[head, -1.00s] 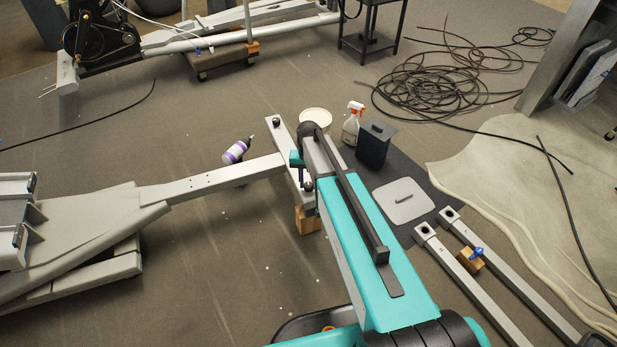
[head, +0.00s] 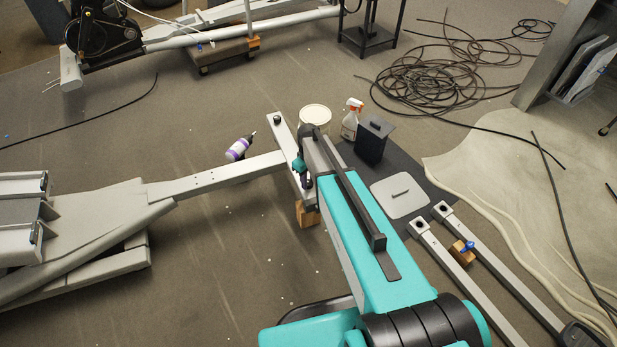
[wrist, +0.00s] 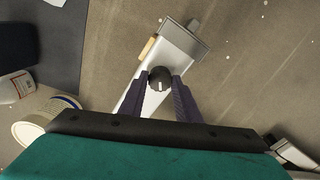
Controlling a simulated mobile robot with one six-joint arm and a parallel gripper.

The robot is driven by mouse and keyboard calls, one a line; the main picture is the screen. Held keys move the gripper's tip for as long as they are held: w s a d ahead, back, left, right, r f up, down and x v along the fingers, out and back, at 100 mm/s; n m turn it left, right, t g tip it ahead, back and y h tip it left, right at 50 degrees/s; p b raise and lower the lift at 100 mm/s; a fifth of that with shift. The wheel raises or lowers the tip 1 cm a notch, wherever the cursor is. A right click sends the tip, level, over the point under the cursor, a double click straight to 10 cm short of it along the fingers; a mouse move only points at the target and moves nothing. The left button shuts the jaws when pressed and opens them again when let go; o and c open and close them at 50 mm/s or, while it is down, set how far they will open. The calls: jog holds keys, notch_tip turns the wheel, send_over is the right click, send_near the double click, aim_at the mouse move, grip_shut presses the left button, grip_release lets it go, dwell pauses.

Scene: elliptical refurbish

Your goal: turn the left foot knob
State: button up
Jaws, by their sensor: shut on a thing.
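A round black knob (wrist: 160,77) with a pale mark sits on the light grey foot bar (wrist: 137,101) in the wrist view. My gripper (wrist: 161,84) has its two dark purple fingers against opposite sides of the knob, shut on it. In the head view the foot bar (head: 282,135) lies across the end of the long grey beam (head: 215,175). A second dark knob (head: 277,117) shows at the bar's far end.
A wooden block (head: 307,214) stands under the bar's near end. Grey tubes (head: 465,286) lie at right. Open floor lies left of my arm.

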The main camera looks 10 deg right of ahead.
jog(key=shift+w+a+r+n+p, duration=0.1)
jog(key=shift+n+p, duration=0.15)
jog(key=shift+n, duration=0.45)
jog(key=shift+a+n+p, duration=0.1)
jog(key=shift+n+p, duration=0.15)
jog(key=shift+n, duration=0.45)
jog(key=o, duration=0.8)
jog(key=shift+o, duration=1.4)
jog(key=shift+d, duration=0.15)
notch_tip(320, 180, up, 14)
jog(key=p, duration=0.1)
jog(key=shift+p, duration=0.3)
jog(key=shift+f, duration=0.2)
